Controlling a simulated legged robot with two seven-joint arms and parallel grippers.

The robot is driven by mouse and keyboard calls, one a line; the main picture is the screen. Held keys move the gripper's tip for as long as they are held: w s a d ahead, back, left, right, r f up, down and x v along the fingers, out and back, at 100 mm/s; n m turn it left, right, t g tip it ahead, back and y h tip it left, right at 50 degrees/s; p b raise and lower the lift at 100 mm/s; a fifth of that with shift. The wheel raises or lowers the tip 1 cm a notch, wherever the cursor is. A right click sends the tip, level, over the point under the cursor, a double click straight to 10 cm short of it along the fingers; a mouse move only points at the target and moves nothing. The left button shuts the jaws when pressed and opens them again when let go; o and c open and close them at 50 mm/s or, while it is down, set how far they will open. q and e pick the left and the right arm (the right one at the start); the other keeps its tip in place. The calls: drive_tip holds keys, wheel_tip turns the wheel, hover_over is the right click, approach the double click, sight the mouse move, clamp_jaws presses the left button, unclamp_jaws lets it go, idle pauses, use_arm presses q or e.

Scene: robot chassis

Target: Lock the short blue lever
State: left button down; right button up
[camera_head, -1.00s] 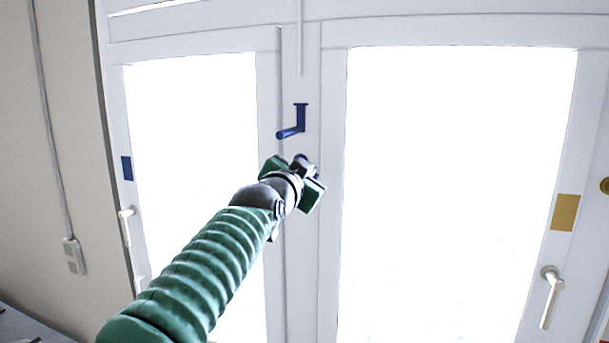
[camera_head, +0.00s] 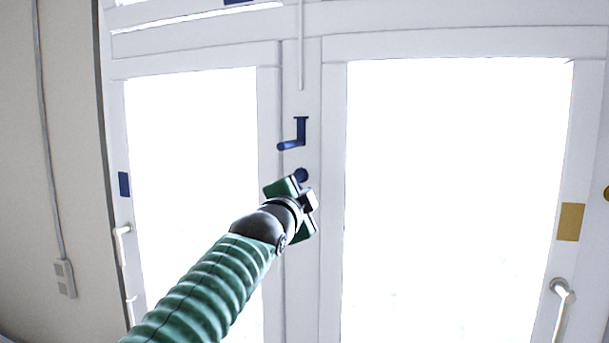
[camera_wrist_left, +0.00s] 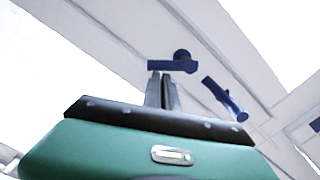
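Two dark blue levers sit on the white post between the window panes. The upper lever (camera_head: 300,131) hangs from a small plate, with its handle bent out to the left. The lower blue lever (camera_head: 301,175) shows only a round end just above my left gripper (camera_head: 304,190); the rest is hidden. In the left wrist view a blue bar with a round pivot (camera_wrist_left: 172,66) lies just beyond my left fingertips (camera_wrist_left: 161,76), and a second blue lever (camera_wrist_left: 225,98) stands apart to the right. My left fingers look closed together and empty. My right gripper is out of view.
A white rod (camera_head: 301,50) runs down the post above the levers. White window handles stand at the left (camera_head: 122,243) and right (camera_head: 561,300). A blue plate (camera_head: 124,184) and a tan plate (camera_head: 570,222) are on the frames.

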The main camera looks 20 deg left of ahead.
use_arm(q)
drive_tip(key=shift+a+f+m, duration=0.2)
drive_tip(key=shift+f+m, duration=0.05)
drive_tip(key=shift+m, duration=0.4)
drive_tip(key=shift+a+f+m, duration=0.2)
drive_tip(key=shift+m, duration=0.45)
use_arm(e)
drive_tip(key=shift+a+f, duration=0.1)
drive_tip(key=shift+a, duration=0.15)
use_arm(q)
drive_tip(key=shift+a+f+m+p, duration=0.2)
drive_tip(key=shift+a+m, duration=0.1)
drive_tip(key=shift+m, duration=0.5)
drive_tip(key=shift+a+f+m+p, duration=0.15)
drive_tip(key=shift+a+m, duration=0.15)
drive_tip(key=shift+m, duration=0.5)
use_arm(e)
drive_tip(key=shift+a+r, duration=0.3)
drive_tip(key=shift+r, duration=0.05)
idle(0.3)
